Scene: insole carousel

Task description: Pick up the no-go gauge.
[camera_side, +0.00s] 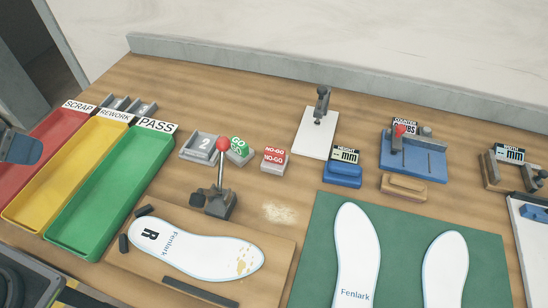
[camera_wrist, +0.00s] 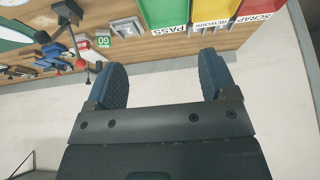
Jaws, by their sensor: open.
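The no-go gauge (camera_side: 274,160) is a small block with a red, labelled top and grey lower part. It sits on the wooden table just right of the green GO gauge (camera_side: 239,152). In the side view only a blue end part of my gripper (camera_side: 20,147) shows at the left edge, over the red tray and far from the gauge.
A red-knobbed lever clamp (camera_side: 217,200) stands close in front of the gauges. Red SCRAP (camera_side: 40,150), yellow REWORK (camera_side: 72,172) and green PASS (camera_side: 112,195) trays lie left. A white plate with a grey stand (camera_side: 316,135) and a blue height gauge (camera_side: 343,174) stand right.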

